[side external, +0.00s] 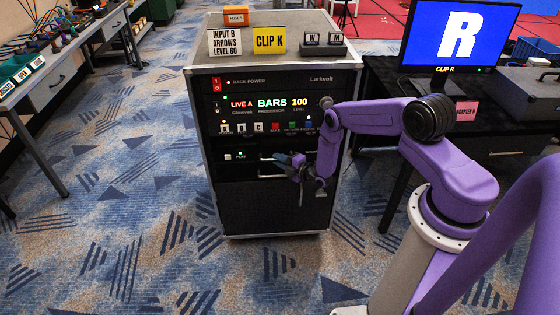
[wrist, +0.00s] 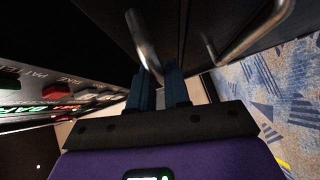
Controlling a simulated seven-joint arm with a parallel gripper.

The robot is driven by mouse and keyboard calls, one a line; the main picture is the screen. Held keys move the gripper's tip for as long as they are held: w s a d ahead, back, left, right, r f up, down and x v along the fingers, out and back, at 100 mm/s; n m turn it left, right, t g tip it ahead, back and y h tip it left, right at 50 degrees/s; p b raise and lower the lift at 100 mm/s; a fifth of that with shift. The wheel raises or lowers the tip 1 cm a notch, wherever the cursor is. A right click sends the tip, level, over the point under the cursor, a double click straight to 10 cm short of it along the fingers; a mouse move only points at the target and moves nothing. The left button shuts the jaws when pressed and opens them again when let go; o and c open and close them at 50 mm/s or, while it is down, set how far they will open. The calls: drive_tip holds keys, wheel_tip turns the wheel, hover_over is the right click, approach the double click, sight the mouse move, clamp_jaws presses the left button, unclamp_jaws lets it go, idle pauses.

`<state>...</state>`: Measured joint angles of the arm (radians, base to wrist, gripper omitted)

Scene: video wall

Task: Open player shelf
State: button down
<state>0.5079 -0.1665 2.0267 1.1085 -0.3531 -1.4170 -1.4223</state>
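The player shelf (side external: 248,166) is the black front beside the PLAY label in the rack. It looks flush with the rack face, though my gripper hides part of it. A metal bar handle (wrist: 143,42) runs down between my gripper's blue fingers in the wrist view, with little gap on either side. My gripper (side external: 281,158) is at this upper handle in the side view, apparently shut on it. A second bar handle (wrist: 250,38) stands to the right in the wrist view, clear of the fingers.
The rack (side external: 270,205) carries lit buttons and a BARS 100 display above the shelf. Signs, an orange box (side external: 236,15) and two keys stand on its top. A desk with a monitor (side external: 458,35) is at right. The patterned carpet in front is clear.

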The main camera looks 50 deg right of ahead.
drive_tip(key=s+a, duration=0.9)
drive_tip(key=a, duration=0.1)
drive_tip(key=shift+s, duration=0.35)
idle(0.3)
drive_tip(key=c, duration=1.2)
unclamp_jaws()
drive_tip(key=shift+d, duration=0.15)
drive_tip(key=shift+o, duration=0.2)
drive_tip(key=shift+s, duration=0.1)
drive_tip(key=s+r, duration=0.1)
drive_tip(key=s, duration=0.6)
